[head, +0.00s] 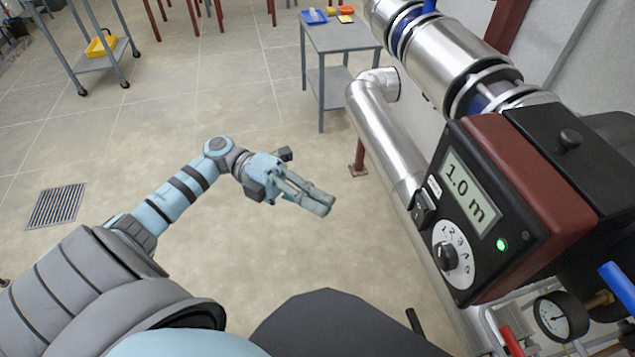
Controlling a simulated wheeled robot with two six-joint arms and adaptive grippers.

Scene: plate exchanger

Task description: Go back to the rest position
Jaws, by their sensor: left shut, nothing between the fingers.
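My left arm comes in from the lower left of the head view. My left gripper (328,206) is shut and empty, its fingers together and pointing right and slightly down. It hangs over bare floor, apart from the pipes and the control box. My right gripper is not in the picture.
A control box (515,210) with a "1.0 m" display, a dial and a green light stands at the right. A silver pipe (385,130) runs beside it. A gauge (560,318) sits lower right. A grey table (340,37) and a cart (95,62) stand behind. The middle floor is clear.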

